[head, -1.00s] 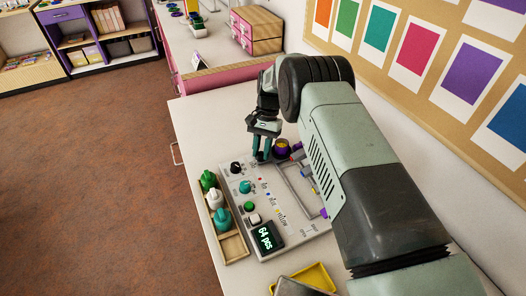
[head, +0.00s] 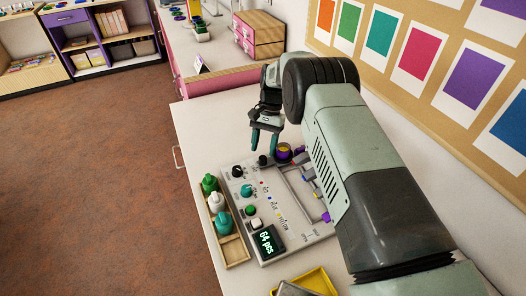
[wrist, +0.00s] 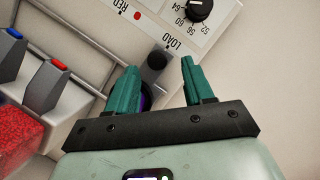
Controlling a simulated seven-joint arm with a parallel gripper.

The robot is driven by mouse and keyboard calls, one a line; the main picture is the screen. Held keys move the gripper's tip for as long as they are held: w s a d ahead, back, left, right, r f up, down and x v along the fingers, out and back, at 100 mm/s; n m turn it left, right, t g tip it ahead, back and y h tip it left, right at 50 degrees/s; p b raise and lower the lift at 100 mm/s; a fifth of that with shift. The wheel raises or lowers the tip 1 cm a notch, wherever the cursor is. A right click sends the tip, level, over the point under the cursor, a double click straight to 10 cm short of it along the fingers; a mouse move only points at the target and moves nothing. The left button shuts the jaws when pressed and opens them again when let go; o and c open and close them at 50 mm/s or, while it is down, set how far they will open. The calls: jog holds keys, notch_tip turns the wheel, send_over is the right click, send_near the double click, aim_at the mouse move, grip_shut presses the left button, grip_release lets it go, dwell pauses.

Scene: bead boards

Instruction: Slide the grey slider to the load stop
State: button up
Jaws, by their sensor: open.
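The grey slider's dark round knob (head: 263,160) stands at the far edge of the control panel (head: 250,180). In the wrist view the knob (wrist: 156,60) sits beside the printed word LOAD, between and just beyond my fingertips. My gripper (head: 263,150) is open and empty, its teal fingers a little above the knob and apart from it. The gripper's two fingers (wrist: 158,70) also show in the wrist view. The slider's track is mostly hidden, so its exact contact with the stop cannot be told.
A black dial (head: 237,171), a teal knob (head: 246,191) and a display reading "64 pcs" (head: 268,240) are on the panel. A purple round cup (head: 283,152) stands close right of my gripper. A wooden tray (head: 236,250) with coloured knobs lies left; a yellow tray (head: 322,277) is in front.

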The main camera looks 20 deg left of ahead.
jog(key=v, duration=0.8)
jog(key=shift+r, duration=0.1)
jog(key=d+r+t, duration=0.1)
jog(key=d+r, duration=0.2)
jog(key=r, duration=0.3)
jog(key=w+d+r+t, duration=0.1)
jog(key=d+r, duration=0.2)
jog(key=r, duration=0.3)
jog(key=d+r+t, duration=0.1)
jog(key=d+r, duration=0.2)
jog(key=r, duration=0.3)
jog(key=s+d+r+t+y, duration=0.1)
jog(key=s+d+r, duration=0.2)
jog(key=d+r, duration=0.25)
jog(key=s+d+r+t, duration=0.1)
jog(key=s+d+r, duration=0.3)
jog(key=r, duration=0.2)
jog(key=s+d+r+t, duration=0.2)
jog(key=s+d+r, duration=0.3)
jog(key=s+d, duration=0.55)
jog(key=s+d+f+t, duration=0.1)
jog(key=s+d+f, duration=0.1)
jog(key=s, duration=0.5)
jog(key=s+d+f+t+h, duration=0.1)
jog(key=s+d+f+t, duration=0.1)
jog(key=s, duration=0.6)
jog(key=shift+s+d+f, duration=0.2)
jog(key=shift+f, duration=0.3)
